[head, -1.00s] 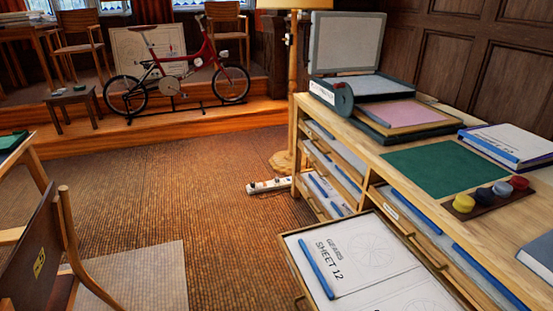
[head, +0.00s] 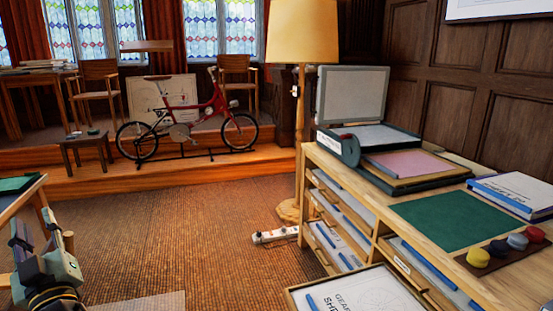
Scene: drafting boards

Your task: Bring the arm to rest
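My gripper (head: 35,222) is at the lower left of the head view, with its fingers pointing up. The two fingertips stand apart, and I see nothing held between them. The rest of my arm runs out of the bottom of the picture.
A drawer (head: 375,289) stands pulled out at the bottom right, with a sheet inside. The cabinet top (head: 400,195) holds a green mat (head: 450,219) and several pots.

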